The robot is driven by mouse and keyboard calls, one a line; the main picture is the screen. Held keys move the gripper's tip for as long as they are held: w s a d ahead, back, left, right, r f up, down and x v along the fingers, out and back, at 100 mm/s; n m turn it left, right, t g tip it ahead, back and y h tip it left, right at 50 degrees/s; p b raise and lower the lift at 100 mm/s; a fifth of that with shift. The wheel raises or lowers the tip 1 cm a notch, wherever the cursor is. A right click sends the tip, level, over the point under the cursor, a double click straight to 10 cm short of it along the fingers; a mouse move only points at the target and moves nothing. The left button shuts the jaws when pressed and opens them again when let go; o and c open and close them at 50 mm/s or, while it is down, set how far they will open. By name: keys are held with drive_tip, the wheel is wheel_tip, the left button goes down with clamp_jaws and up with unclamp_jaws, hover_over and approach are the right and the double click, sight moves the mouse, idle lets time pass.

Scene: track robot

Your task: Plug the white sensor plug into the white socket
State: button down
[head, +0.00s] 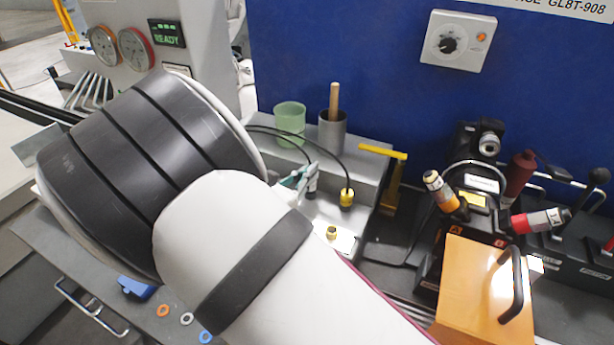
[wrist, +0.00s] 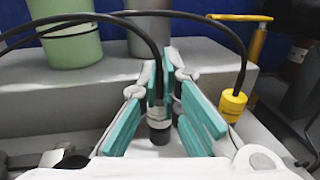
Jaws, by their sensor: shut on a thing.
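My gripper (head: 298,179) has teal finger pads and is shut on the white sensor plug (head: 312,180), just above the grey bench fixture. In the wrist view my gripper (wrist: 166,88) holds the plug (wrist: 157,112) upright between the pads. The plug has a pale body and a dark lower end, and a black cable leaves its top. I cannot make out the white socket; my arm covers part of the fixture in the head view. Whether the plug's lower end touches anything cannot be told.
A yellow plug (head: 347,197) with its own black cable stands to the right, also in the wrist view (wrist: 233,104). A green cup (head: 290,118) and grey cup (head: 332,133) stand behind. A yellow post (head: 392,180) rises at right.

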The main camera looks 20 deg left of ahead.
drive_tip(key=s+d+r+p, duration=0.4)
drive_tip(key=s+d+p, duration=0.45)
drive_tip(key=s, duration=0.35)
drive_tip(key=w+a+r+b, duration=0.3)
drive_tip(key=a+b, duration=0.3)
drive_tip(key=a, duration=0.3)
drive_tip(key=shift+a+r, duration=0.35)
drive_tip(key=shift+r, duration=0.1)
drive_tip(key=shift+f+b, duration=1.1)
drive_tip(key=shift+f, duration=1.85)
drive_tip(key=shift+f+b, duration=0.35)
drive_tip(key=shift+f, duration=0.9)
drive_tip(key=c, duration=1.7)
unclamp_jaws()
